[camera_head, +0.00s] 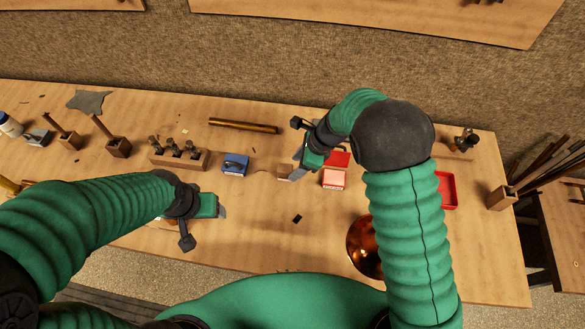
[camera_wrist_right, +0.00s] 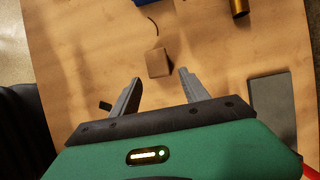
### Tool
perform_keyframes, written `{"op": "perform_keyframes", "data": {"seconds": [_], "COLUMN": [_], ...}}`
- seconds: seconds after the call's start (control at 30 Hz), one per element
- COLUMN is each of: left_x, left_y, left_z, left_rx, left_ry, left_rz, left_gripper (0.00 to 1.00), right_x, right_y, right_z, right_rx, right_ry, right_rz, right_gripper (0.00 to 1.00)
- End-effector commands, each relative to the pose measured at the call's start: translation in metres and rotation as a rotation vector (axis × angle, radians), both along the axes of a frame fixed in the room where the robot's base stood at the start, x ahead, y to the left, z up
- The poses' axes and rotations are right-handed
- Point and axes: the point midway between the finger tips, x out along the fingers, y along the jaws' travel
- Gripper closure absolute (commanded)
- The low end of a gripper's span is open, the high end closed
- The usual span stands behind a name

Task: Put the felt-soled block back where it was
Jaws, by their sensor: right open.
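A small plain wooden block (camera_head: 285,172) lies on the workbench just left of my right gripper; I take it for the felt-soled block, though no felt sole shows. In the right wrist view the block (camera_wrist_right: 158,62) lies beyond and between the tips of my right gripper (camera_wrist_right: 158,75). That gripper is open and empty, with bare bench between its fingers. In the head view the right gripper (camera_head: 298,168) points down toward the bench. My left gripper (camera_head: 221,207) is low over the front of the bench; its jaw opening is not clear.
A red box (camera_head: 333,180) stands right of the block, and a blue box (camera_head: 235,164) left. A brass tube (camera_head: 243,125) lies behind. A grey flat piece (camera_wrist_right: 270,98) lies to the right in the wrist view. A copper bell (camera_head: 364,245) and small dark piece (camera_head: 297,219) are nearer.

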Motion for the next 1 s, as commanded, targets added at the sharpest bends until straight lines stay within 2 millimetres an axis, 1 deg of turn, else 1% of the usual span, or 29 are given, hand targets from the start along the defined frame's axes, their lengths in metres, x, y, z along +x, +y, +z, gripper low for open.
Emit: {"op": "perform_keyframes", "data": {"seconds": [0.03,0.1,0.2,0.33,0.47,1.0], "left_x": [0.0,0.0,0.0,0.0,0.0,0.0], "left_y": [0.0,0.0,0.0,0.0,0.0,0.0], "left_z": [0.002,0.003,0.004,0.005,0.005,0.005], "left_rx": [0.0,0.0,0.0,0.0,0.0,0.0], "left_ry": [0.0,0.0,0.0,0.0,0.0,0.0], "left_rz": [0.0,0.0,0.0,0.0,0.0,0.0], "left_gripper": [0.32,0.32,0.32,0.32,0.32,0.32], "right_x": [0.0,-0.001,-0.004,-0.005,-0.006,-0.006], "right_y": [-0.005,-0.013,-0.022,-0.03,-0.033,-0.032], "right_z": [0.015,0.032,0.053,0.069,0.074,0.074], "right_rx": [0.0,0.0,0.0,0.001,0.0,0.0], "right_ry": [-0.005,-0.005,-0.004,-0.001,0.001,0.001], "right_rz": [0.0,0.0,0.001,0.001,0.0,0.0], "right_gripper": [0.47,0.47,0.47,0.47,0.47,0.47]}}
